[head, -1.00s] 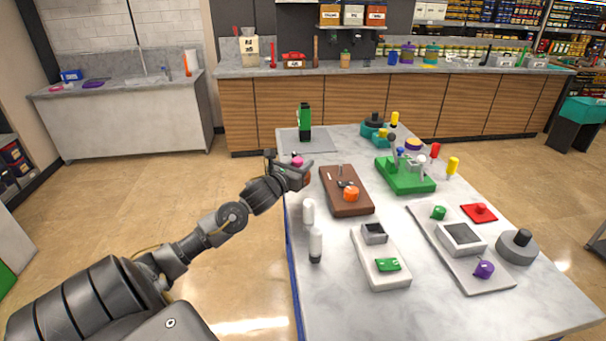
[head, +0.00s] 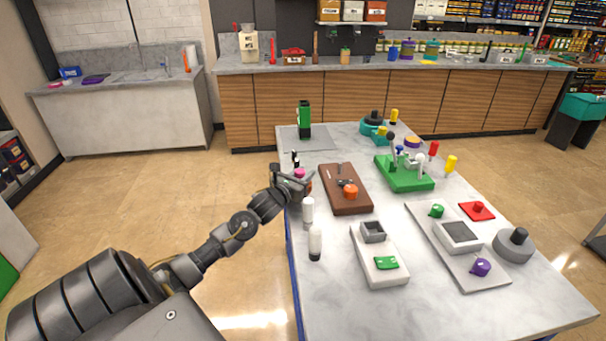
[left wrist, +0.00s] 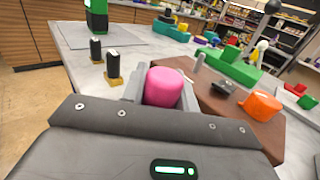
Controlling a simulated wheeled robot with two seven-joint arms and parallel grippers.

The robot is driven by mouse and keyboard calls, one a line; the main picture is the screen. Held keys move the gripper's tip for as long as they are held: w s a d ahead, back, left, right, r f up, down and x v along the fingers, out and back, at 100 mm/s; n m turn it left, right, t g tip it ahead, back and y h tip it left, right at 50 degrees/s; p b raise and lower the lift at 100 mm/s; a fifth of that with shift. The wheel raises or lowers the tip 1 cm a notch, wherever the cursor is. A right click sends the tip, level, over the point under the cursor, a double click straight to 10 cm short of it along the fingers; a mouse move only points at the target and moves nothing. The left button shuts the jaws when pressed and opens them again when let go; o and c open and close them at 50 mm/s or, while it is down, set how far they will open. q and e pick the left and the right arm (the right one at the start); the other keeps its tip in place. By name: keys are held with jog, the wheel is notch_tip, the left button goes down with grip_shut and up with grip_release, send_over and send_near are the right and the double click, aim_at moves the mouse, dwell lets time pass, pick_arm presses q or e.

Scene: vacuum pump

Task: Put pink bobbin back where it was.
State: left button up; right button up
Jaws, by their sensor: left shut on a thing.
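The pink bobbin (head: 299,173) is at the left edge of the table, just left of the brown board (head: 335,205). My left gripper (head: 303,181) is shut on it. In the left wrist view the pink bobbin (left wrist: 163,87) sits upright between the two grey fingers, with its lower part hidden by my gripper body. I cannot tell whether it touches the surface. The brown board (left wrist: 275,135) lies right of it, bearing an orange bobbin (left wrist: 260,105), a black piece (left wrist: 222,88) and a grey peg (left wrist: 199,62). My right gripper is not in view.
A green-and-black device (head: 304,118) stands farther back on a grey mat. White bottles (head: 315,243) stand on the near side. A green fixture (head: 405,175) stands right of the board.

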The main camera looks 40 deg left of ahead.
pick_arm(q)
jog(key=o, duration=0.9)
jog(key=shift+f, duration=0.1)
jog(key=shift+o, duration=0.7)
jog(key=shift+s, duration=0.1)
jog(key=s+d+b, duration=0.1)
jog(key=s+d, duration=0.1)
jog(key=s, duration=0.9)
jog(key=shift+s+b, duration=0.35)
jog(key=shift+b, duration=0.05)
